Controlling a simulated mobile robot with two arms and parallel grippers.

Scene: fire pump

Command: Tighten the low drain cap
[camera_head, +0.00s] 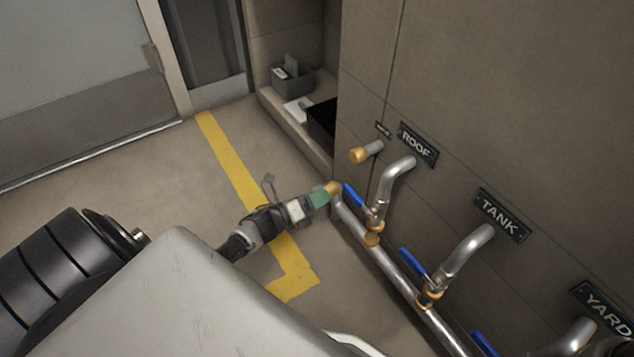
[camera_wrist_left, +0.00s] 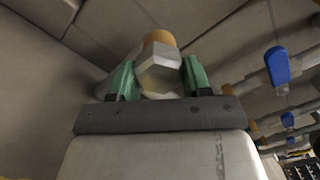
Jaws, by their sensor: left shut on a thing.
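The low drain cap shows in the left wrist view as a pale, faceted hex cap (camera_wrist_left: 158,72). A brass-coloured collar (camera_wrist_left: 160,38) sits behind it. My left gripper (camera_wrist_left: 159,78) has its green fingers on both sides of the cap and is shut on it. The cap itself is hidden there by the fingers. My right gripper is not in view.
The low silver pipe (camera_head: 402,283) carries valves with blue levers (camera_head: 414,262) close to the right of my gripper. A capped brass outlet (camera_head: 360,155) sticks out of the wall above. Signs read ROOF, TANK and YARD. The floor with a yellow line (camera_head: 232,160) is clear.

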